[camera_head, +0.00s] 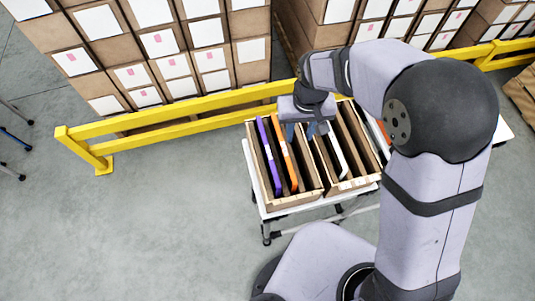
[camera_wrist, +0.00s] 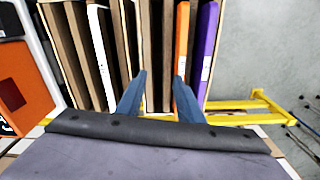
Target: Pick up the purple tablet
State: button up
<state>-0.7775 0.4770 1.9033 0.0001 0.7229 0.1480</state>
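The purple tablet (camera_head: 265,150) stands on edge in the left carton (camera_head: 297,199), near its left side, in the head view. In the wrist view the purple tablet (camera_wrist: 207,45) is upright at the right end of the row. My gripper (camera_head: 305,131) is above the cartons, to the right of the purple tablet in the head view. In the wrist view my gripper (camera_wrist: 160,76) has its two blue fingers apart with nothing seen held between them. The right finger is close to the orange tablet, and the purple tablet lies outside it.
An orange tablet (camera_head: 284,152) stands just right of the purple one. A white tablet (camera_head: 335,153) is in another carton (camera_head: 357,182). The cartons rest on a white wheeled table (camera_head: 256,190). A yellow rail (camera_head: 190,107) and stacked boxes (camera_head: 150,50) are behind.

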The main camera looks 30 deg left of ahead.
jog(key=n+p, duration=0.1)
jog(key=n, duration=0.1)
send_over(267, 148)
jog(key=shift+w+a+r, duration=0.15)
jog(key=shift+w, duration=0.2)
jog(key=shift+f+p, duration=0.45)
jog(key=shift+f, duration=0.65)
jog(key=shift+s+d+f+p, duration=0.25)
jog(key=shift+f+p, duration=0.3)
jog(key=shift+p, duration=0.05)
jog(key=shift+s+f+p, duration=0.15)
jog(key=shift+f+p, duration=0.7)
jog(key=shift+f, duration=1.2)
grip_shut()
